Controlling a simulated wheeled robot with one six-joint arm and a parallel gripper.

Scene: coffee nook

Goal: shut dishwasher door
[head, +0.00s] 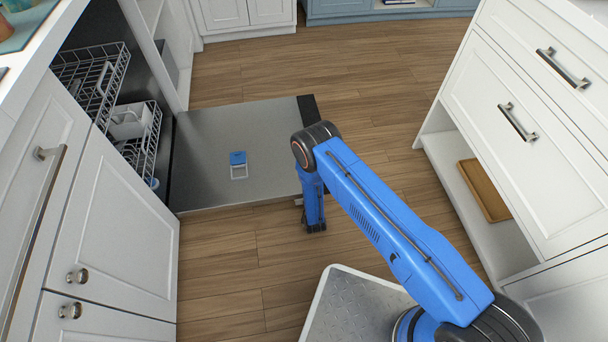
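The dishwasher door (205,170) is folded down flat in front of the dishwasher on the left, its steel inner face up. A blue and white dispenser (238,165) sits on that face. The door's free end, on the right, has a dark band and is partly hidden behind my arm. My gripper (315,229) points down by the near corner of this free end. I cannot tell if it touches the door or whether its fingers are open.
Wire racks (152,140) sit inside the dishwasher, at the left. White cabinets (108,235) flank it. A white drawer unit (500,120) with a wooden tray (484,190) on its low shelf stands on the right. Wooden floor (355,80) is clear beyond the door.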

